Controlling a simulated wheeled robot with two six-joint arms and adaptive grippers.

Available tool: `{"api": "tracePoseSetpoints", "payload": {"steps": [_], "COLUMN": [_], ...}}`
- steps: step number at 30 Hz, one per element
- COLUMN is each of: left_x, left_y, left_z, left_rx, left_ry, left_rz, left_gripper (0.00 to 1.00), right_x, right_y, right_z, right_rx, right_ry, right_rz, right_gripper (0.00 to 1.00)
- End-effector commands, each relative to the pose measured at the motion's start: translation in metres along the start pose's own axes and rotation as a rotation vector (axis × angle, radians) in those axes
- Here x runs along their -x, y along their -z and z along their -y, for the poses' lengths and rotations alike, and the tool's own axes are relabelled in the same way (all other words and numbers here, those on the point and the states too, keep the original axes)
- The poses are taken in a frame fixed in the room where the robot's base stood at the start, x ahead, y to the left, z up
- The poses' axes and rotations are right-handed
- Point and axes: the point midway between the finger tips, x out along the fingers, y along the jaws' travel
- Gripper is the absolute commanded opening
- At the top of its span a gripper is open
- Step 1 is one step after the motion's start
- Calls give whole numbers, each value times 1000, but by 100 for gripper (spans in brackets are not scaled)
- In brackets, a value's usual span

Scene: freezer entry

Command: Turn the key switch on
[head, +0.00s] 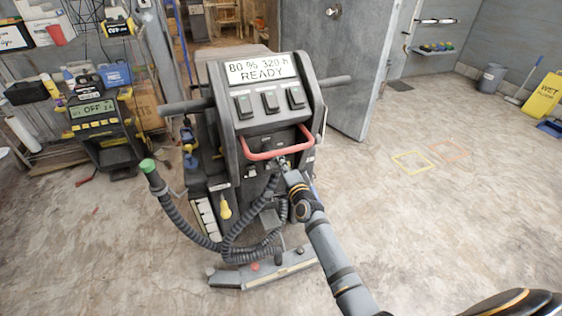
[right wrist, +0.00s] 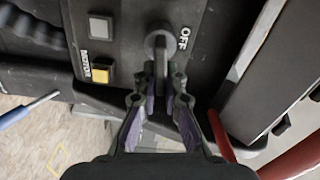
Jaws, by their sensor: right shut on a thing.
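The key switch (right wrist: 160,40) is a round grey part on the black panel of the floor machine (head: 240,95), with the key held below it. The word OFF stands just right of it in the right wrist view. My right gripper (right wrist: 159,88) is shut on the key (right wrist: 161,62), its fingertips on either side. In the head view my right gripper (head: 283,168) reaches in under the red handle bar (head: 280,152), and the key itself is hidden there. My left gripper is not in view.
A button (right wrist: 99,73) labelled MOTOR glows orange near the gripper. The machine's display (head: 262,70) reads 80 %, 320 h, READY. A ribbed hose (head: 185,225) hangs in front. A charger (head: 95,120) showing OFF stands at left.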

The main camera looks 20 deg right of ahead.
Motion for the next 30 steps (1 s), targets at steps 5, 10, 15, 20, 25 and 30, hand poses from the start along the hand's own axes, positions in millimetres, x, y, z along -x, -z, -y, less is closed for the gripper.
{"api": "tracePoseSetpoints", "payload": {"steps": [5,10,15,20,25,30], "left_x": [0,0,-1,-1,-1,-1], "left_y": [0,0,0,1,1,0], "left_z": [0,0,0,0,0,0], "left_rx": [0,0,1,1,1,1], "left_ry": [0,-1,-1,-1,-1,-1], "left_rz": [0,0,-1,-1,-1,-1], "left_gripper": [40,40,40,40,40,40], "right_x": [0,0,0,0,0,0], "right_y": [0,0,0,0,0,0], "right_z": [-2,-3,-4,-4,-4,-4], "right_rx": [-89,-140,-163,-169,-168,-168], "right_ry": [-1,-1,-1,-1,-1,-1], "right_rz": [0,0,0,0,0,0], "right_gripper": [0,0,0,0,0,21]}}
